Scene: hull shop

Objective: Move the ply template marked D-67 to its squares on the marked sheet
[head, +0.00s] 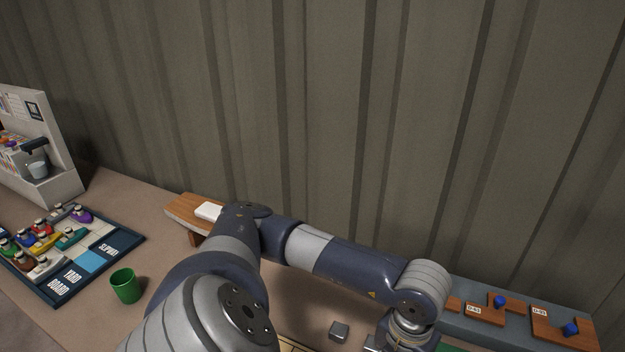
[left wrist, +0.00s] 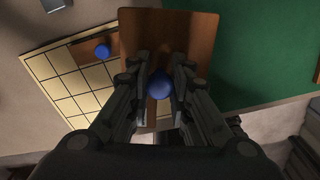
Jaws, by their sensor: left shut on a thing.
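In the left wrist view my left gripper (left wrist: 160,72) is shut on the blue knob (left wrist: 159,87) of a brown ply template (left wrist: 185,32). No mark can be read on this template. The held template overlaps the right part of the cream sheet with black grid squares (left wrist: 68,92) in that view; I cannot tell whether it touches. Another brown piece (left wrist: 80,50) with a blue knob lies on the sheet's upper left. In the head view only a sliver of the sheet (head: 292,346) shows, and my left gripper is out of frame. My right gripper is in neither view.
A green mat (left wrist: 255,50) lies right of the sheet. A grey rack (head: 460,295) at right holds labelled templates with blue knobs. A grey block (head: 339,331) lies on the table. A green cup (head: 125,286), yard board (head: 120,248) and wooden bench (head: 185,210) stand left.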

